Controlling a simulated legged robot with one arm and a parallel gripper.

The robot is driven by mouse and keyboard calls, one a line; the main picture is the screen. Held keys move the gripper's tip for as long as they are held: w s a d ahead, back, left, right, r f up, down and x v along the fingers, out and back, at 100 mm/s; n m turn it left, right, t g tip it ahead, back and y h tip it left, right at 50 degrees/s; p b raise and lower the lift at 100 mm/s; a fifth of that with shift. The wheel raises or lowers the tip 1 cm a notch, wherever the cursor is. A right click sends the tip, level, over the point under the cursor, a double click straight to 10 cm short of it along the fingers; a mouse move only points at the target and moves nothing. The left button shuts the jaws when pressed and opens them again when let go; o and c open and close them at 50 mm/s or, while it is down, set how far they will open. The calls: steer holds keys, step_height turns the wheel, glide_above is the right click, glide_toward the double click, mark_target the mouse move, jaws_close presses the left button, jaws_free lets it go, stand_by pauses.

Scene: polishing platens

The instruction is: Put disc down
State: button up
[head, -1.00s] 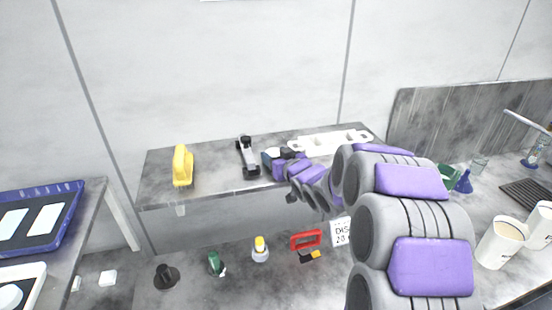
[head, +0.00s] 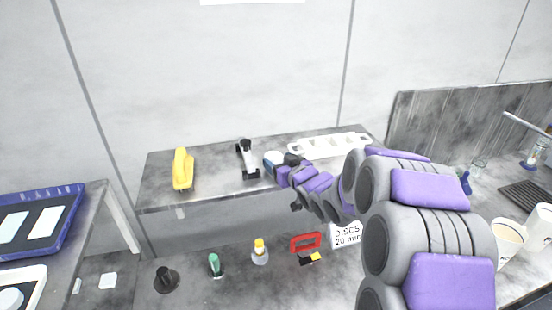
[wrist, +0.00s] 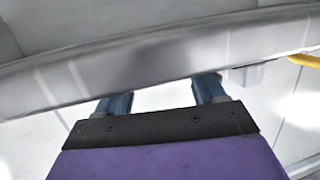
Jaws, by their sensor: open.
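My gripper (head: 271,164) is at the shelf (head: 214,173), close to its top, in the middle of the head view. In the wrist view its two blue fingers (wrist: 162,92) are spread apart, with only a pale area between them. A small whitish rounded patch (head: 275,156) shows at the fingers in the head view; I cannot tell whether it is the disc or whether it touches them. A sign (head: 346,236) reading "DISCS 20 min" stands on the lower bench, partly behind my arm.
A yellow handled tool (head: 183,170), a black-and-grey device (head: 247,158) and a white slotted rack (head: 327,144) stand on the shelf. Below are a red frame (head: 305,242) and several small bottles. A blue tray (head: 40,222) is at left, white cups (head: 508,237) at right.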

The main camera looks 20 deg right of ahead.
steer(key=p+v, duration=0.1)
steer(key=v, duration=0.8)
